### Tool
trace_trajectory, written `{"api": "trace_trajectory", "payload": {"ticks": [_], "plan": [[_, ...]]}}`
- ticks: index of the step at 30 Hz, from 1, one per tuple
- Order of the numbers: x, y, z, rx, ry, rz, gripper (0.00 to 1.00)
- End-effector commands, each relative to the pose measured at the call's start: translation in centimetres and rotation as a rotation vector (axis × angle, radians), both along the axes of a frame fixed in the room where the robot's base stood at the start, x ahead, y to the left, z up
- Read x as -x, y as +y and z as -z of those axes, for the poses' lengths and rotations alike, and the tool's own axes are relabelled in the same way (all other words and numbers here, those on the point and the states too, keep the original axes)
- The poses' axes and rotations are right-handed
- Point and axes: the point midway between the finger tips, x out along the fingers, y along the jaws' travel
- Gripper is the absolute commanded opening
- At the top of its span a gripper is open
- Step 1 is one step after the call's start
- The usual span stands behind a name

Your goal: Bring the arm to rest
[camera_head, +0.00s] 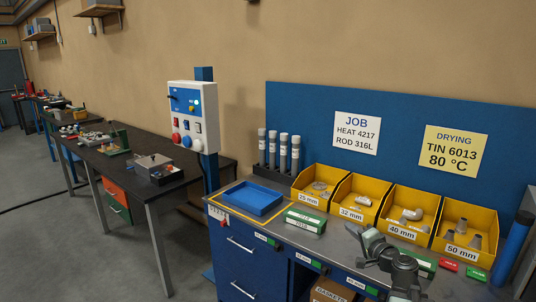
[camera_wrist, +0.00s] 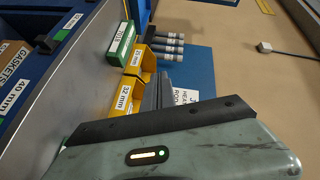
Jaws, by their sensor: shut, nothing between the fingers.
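My gripper (camera_wrist: 158,90) shows in the wrist view as two dark grey fingers lying together with nothing between them. The grey-green gripper body fills the bottom of that view. In the head view my grey-green arm is over the front right of the blue workbench (camera_head: 340,243), in front of the yellow bins. It hides part of a green-and-white box behind it. The fingertips are hard to make out in the head view.
Yellow bins with fittings, including the 32 mm bin (camera_head: 352,213) and 50 mm bin (camera_head: 464,243), line the bench's back. A blue tray (camera_head: 247,200) and a green-and-white box (camera_head: 305,220) lie left of my arm. Capped tubes (camera_head: 283,152) stand behind.

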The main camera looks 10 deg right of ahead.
Motion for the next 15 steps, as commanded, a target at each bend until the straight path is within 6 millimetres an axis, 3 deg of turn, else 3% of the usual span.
{"api": "trace_trajectory", "payload": {"ticks": [1,3,5,6,9,12,14,15], "plan": [[-0.7,4.7,1.1,0.049,0.035,-0.089,0.00],[-1.0,10.6,3.0,0.129,0.092,-0.211,0.00],[-0.6,15.4,4.9,0.206,0.146,-0.318,0.00],[-0.1,18.5,6.2,0.262,0.186,-0.390,0.00],[2.3,25.1,10.0,0.416,0.298,-0.566,0.00],[5.9,29.4,14.4,0.609,0.454,-0.735,0.00],[8.3,29.6,17.0,0.732,0.572,-0.807,0.00],[9.8,28.7,18.3,0.803,0.655,-0.833,0.00]]}}
